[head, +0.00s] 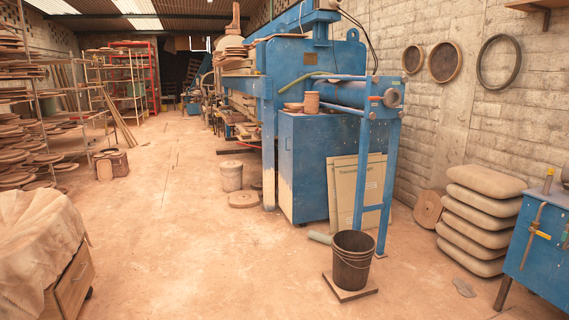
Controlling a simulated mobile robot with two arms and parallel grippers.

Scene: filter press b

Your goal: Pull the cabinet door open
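A blue metal cabinet (308,180) stands on the floor under the filter press, right of the picture's middle. Its narrow left face (286,170) looks like a closed panel; I cannot tell whether it is the door. At the lower left, a low wooden cabinet (74,282) is partly draped with a pale cloth (38,245). Its visible front appears shut, and the picture's edge cuts it off. I cannot tell which cabinet the task means. Neither of my grippers is in view.
A dark bucket (352,262) on a board and flat green-grey panels (345,190) stand before the blue cabinet. Stacked sacks (478,215) and a blue bench (540,250) are at right. Laden shelves (40,110) line the left. The dusty middle floor (170,220) is clear.

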